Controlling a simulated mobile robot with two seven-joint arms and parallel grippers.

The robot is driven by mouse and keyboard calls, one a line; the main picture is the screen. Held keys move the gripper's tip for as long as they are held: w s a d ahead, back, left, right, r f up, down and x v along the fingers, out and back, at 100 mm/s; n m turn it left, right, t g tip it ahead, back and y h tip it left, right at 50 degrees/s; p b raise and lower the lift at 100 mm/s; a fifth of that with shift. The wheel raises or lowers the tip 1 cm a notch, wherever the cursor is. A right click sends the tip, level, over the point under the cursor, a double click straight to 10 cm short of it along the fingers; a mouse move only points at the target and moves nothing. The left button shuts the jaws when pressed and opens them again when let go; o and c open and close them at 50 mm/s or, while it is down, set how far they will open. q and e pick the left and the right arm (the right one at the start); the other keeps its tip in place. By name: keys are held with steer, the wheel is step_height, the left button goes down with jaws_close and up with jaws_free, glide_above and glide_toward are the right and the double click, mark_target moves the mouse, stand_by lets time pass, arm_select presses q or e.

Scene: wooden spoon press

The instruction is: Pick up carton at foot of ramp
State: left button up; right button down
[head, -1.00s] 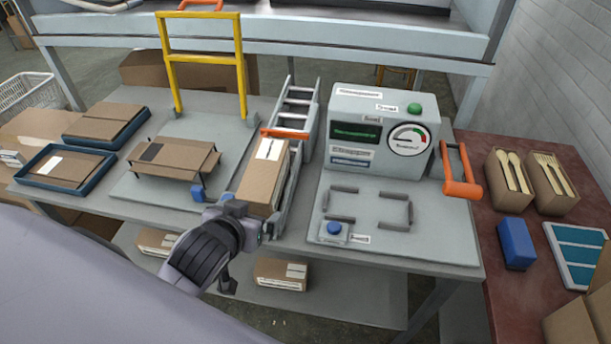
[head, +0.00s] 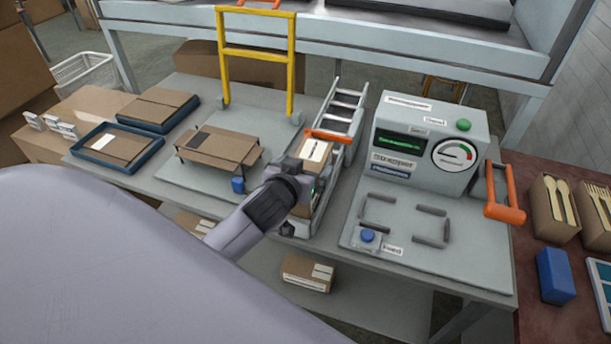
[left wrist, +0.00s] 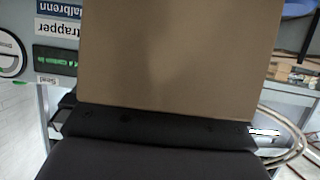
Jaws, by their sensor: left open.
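The brown carton (head: 316,150) with a white label lies at the foot of the roller ramp (head: 345,113), below the ramp's orange bar. My left gripper (head: 308,197) is open at the carton's near end and hides much of its near part. In the left wrist view the carton (left wrist: 180,55) fills the middle, close up, just beyond the dark gripper body (left wrist: 155,125). Whether the fingers touch the carton cannot be told. My right gripper is not in view.
Left of the ramp stand a yellow frame (head: 291,65) and a folded cardboard blank (head: 218,147). Right of it is the strapper machine (head: 430,135) with a blue button (head: 367,236) and an orange handle (head: 504,212). Another carton (head: 307,272) lies on the lower shelf.

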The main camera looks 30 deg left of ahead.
arm_select(q)
steer(key=shift+w+f, duration=0.1)
steer(key=shift+w, duration=0.15)
